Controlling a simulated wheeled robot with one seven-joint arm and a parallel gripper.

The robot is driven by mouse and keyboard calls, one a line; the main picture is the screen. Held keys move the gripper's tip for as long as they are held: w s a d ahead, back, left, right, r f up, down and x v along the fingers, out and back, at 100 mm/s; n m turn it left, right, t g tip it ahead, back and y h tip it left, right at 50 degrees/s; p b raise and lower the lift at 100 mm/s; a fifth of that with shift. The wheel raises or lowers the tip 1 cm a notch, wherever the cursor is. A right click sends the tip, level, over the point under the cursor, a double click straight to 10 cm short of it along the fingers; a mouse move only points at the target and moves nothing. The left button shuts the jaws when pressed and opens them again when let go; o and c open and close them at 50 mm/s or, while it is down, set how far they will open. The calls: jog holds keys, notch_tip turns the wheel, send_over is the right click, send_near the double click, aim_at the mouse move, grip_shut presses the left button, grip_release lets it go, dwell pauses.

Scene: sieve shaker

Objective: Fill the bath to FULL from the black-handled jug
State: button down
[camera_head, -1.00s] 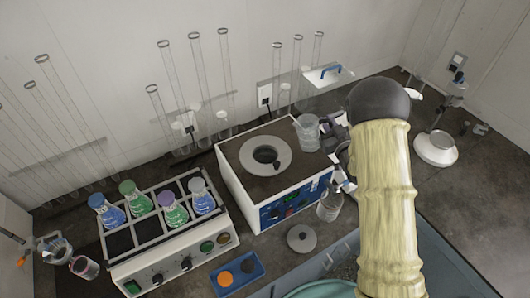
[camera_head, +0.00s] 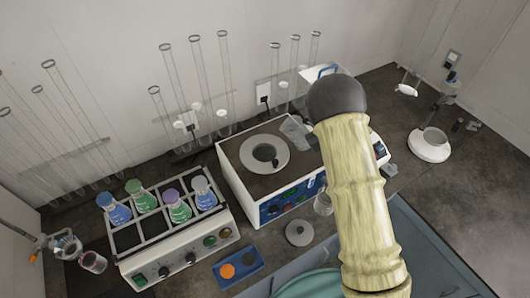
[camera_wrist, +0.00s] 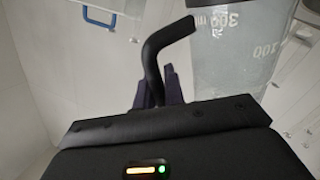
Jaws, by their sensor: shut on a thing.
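The bath (camera_head: 236,160) is a white box with a dark top, a grey ring around a round opening, and a blue control panel. The clear jug (camera_head: 295,131) is tilted at the back right of the bath top, with its upper end leaning left. Its graduated wall (camera_wrist: 232,50) fills the upper right of the wrist view. My gripper (camera_wrist: 158,88) is shut on the jug's black handle (camera_wrist: 165,38). In the head view my arm hides the gripper. I cannot make out the water level, any pouring stream or a FULL mark.
A grey knobbed lid (camera_head: 299,233) lies in front of the bath. A clear vessel (camera_head: 323,204) stands by its front right, partly behind my arm. A flask rack unit (camera_head: 180,262) is at left, with a blue tray (camera_head: 251,277) nearby. Glass tubes (camera_head: 196,75) line the wall.

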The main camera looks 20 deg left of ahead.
jog(key=shift+a+r, duration=0.1)
jog(key=shift+a, duration=0.3)
jog(key=shift+p, duration=0.3)
jog(key=shift+s+n, duration=0.2)
jog(key=shift+n, duration=0.1)
jog(key=shift+s+a, duration=0.1)
jog(key=shift+a, duration=0.15)
jog(key=shift+p, duration=0.3)
jog(key=shift+r+n, duration=0.1)
jog(key=shift+n, duration=0.2)
jog(key=shift+a+n+h+p, duration=0.3)
jog(key=shift+a+p, duration=0.1)
jog(key=shift+p, duration=0.05)
